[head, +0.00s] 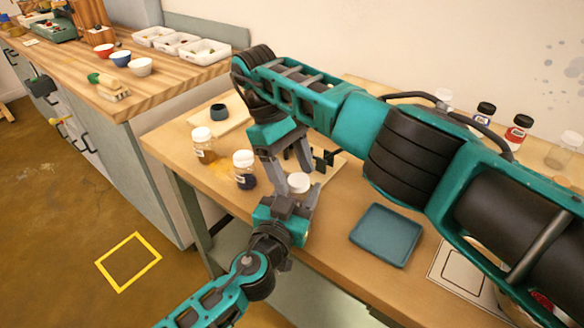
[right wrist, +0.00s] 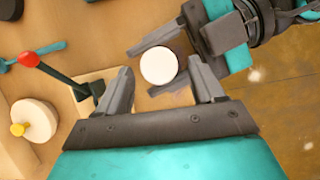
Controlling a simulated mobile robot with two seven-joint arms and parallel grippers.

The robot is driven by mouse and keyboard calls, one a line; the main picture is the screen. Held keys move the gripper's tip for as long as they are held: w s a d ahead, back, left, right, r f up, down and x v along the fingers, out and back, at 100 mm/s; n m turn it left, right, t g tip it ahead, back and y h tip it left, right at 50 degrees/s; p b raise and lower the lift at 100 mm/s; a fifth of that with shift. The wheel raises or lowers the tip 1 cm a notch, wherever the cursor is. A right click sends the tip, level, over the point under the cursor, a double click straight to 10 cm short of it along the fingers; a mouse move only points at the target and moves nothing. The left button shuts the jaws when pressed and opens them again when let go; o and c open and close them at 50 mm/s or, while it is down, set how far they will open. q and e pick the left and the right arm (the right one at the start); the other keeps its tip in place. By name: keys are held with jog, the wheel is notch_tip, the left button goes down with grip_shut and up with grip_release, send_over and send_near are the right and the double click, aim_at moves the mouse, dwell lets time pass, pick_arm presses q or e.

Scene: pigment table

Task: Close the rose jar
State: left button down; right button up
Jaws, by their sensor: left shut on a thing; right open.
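A round white lid (head: 299,182) shows at the table's front edge, and its top also shows in the right wrist view (right wrist: 159,64). My left gripper (head: 294,192) is shut with its fingers on either side, around what is under or at the lid. The body of that jar is hidden, so I cannot tell its colour or whether the lid is seated. My right gripper (head: 289,165) is open, just above the lid. In the right wrist view its fingers (right wrist: 160,76) stand apart on both sides of the lid, with gaps.
A jar of orange-yellow pigment (head: 204,148) and a dark blue one (head: 245,172) stand left of the grippers, both white-lidded. A blue tray (head: 386,235) lies to the right. A dark bowl (head: 219,112) sits behind. More jars (head: 518,132) line the back right.

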jog(key=shift+r, duration=2.3)
jog(key=shift+c, duration=0.5)
